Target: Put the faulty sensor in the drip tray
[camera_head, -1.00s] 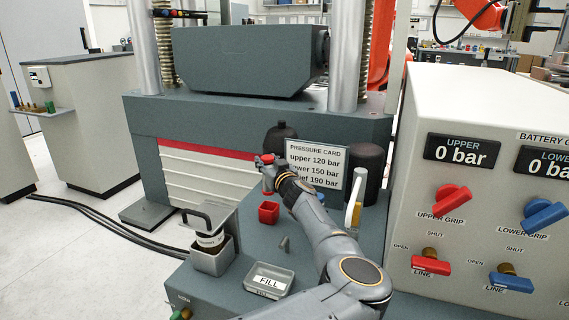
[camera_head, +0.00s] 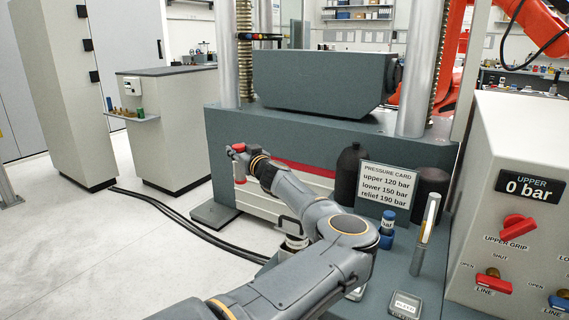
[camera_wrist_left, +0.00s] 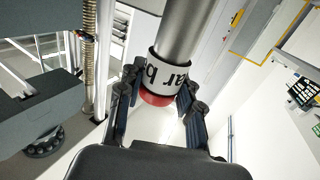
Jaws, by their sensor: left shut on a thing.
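My left gripper (camera_head: 240,162) is shut on a sensor with a red end (camera_head: 238,148), held in front of the machine's lower front. In the left wrist view the sensor (camera_wrist_left: 168,72) is a grey cylinder with a white "bar" label and a red band, between the two fingers (camera_wrist_left: 157,108). A second sensor, blue with a "bar" label (camera_head: 387,226), stands on the console. No drip tray can be made out for certain; my left arm covers much of the console's left part. My right gripper is not in view.
A pressure card (camera_head: 385,188) stands between dark bottles (camera_head: 350,170). A white and yellow handled tool (camera_head: 428,222) stands upright on the console. A small labelled box (camera_head: 405,304) lies at the front. The valve panel (camera_head: 520,190) is at the right. Open floor (camera_head: 120,260) lies left, crossed by black hoses.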

